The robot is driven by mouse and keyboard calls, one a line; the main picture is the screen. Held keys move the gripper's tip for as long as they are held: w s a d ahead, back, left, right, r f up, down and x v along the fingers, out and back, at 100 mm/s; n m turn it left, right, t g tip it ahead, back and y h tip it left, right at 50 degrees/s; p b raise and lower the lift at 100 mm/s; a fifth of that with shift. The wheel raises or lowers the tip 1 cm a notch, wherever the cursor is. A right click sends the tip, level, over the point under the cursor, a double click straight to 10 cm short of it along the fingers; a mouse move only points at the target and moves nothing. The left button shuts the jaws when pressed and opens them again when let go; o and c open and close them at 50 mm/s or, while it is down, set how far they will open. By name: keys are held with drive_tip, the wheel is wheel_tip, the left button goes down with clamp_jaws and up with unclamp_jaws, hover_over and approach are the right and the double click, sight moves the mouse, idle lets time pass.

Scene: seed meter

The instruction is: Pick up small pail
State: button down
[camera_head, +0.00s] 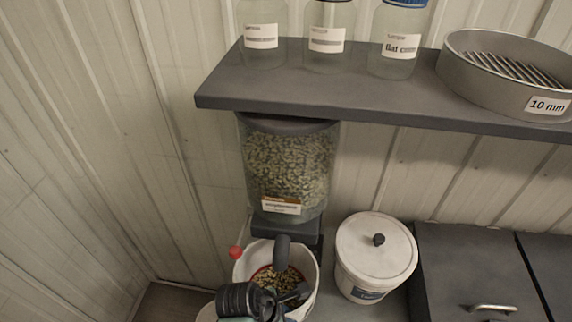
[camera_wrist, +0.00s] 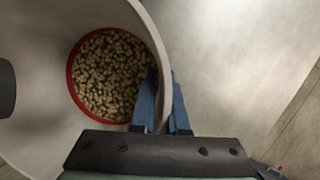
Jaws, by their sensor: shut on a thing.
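The small pail (camera_head: 309,262) is white and stands below the seed dispenser's spout in the head view. Seeds lie in its bottom inside a red ring, which the wrist view also shows. My gripper (camera_head: 292,297) is at the pail's front right side. In the wrist view its blue fingers (camera_wrist: 165,95) straddle the pail wall (camera_wrist: 152,30), one inside and one outside, shut on the rim. My wrist hides the pail's front in the head view. I cannot tell whether the pail rests on its support.
The clear dispenser (camera_head: 290,160) full of seeds and its dark spout (camera_head: 282,250) stand right above the pail. A lidded white bucket (camera_head: 376,265) is close on the right. A grey shelf (camera_head: 350,100) with jars and a sieve (camera_head: 480,85) overhangs. A red knob (camera_head: 236,252) is at left.

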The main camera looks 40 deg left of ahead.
drive_tip(key=shift+r+p, duration=0.25)
drive_tip(key=shift+p, duration=0.05)
